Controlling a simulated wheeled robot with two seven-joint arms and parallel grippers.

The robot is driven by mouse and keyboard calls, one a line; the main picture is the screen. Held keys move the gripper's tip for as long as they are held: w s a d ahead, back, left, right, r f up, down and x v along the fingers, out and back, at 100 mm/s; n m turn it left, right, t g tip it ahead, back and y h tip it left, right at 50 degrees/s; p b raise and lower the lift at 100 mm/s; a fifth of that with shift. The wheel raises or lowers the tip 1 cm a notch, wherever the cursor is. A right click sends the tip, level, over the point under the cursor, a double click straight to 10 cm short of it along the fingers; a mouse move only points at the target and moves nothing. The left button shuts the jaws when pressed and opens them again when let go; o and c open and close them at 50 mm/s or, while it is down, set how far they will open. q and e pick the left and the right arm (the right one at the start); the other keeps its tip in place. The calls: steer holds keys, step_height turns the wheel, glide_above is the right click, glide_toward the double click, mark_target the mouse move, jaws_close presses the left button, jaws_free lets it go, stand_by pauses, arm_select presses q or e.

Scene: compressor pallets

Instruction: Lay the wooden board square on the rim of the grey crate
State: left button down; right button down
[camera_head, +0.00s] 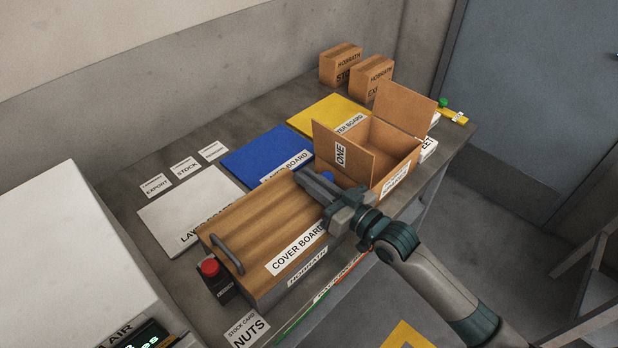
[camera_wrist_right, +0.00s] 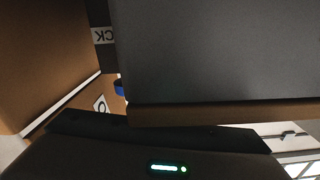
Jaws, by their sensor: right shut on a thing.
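The wooden board (camera_head: 262,222), labelled COVER BOARD, lies flat over the grey crate (camera_head: 284,288) in the head view and hides its opening. Its long edges look roughly in line with the crate's. I cannot tell whether it touches the rim all round. A dark handle (camera_head: 228,256) stands at the board's left end. My right gripper (camera_head: 328,190) is shut at the board's right end, its grip point hidden by its own body. In the right wrist view a dark grey surface with a brown edge (camera_wrist_right: 215,112) fills much of the picture. My left gripper is not in view.
An open cardboard box (camera_head: 397,145) stands close beside the right gripper. Two small cartons (camera_head: 341,65) stand at the back.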

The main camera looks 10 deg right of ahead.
stand_by(0.3)
